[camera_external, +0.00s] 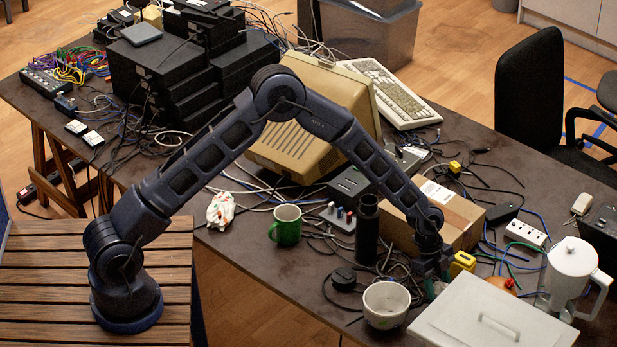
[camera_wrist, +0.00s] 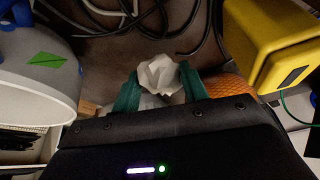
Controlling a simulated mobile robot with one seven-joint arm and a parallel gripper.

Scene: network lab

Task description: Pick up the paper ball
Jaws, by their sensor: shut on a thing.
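The paper ball (camera_wrist: 160,75) is white and crumpled, and it sits between the two green fingertips of my gripper (camera_wrist: 161,88) in the wrist view. My gripper is shut on it. In the external view my gripper (camera_external: 434,284) is low over the right part of the dark table, between the white bowl and a yellow block. I cannot make out the paper ball there; it is hidden or too small. In the wrist view dark cables lie just beyond the ball. I cannot tell whether the ball touches the table.
The white bowl (camera_external: 386,304) is close on the left, with the yellow block (camera_external: 462,263) close on the right. A white lidded box (camera_external: 494,312) stands in front. A cardboard box (camera_external: 436,218) and a dark cylinder (camera_external: 367,230) are behind. A white jug (camera_external: 570,277) stands farther right.

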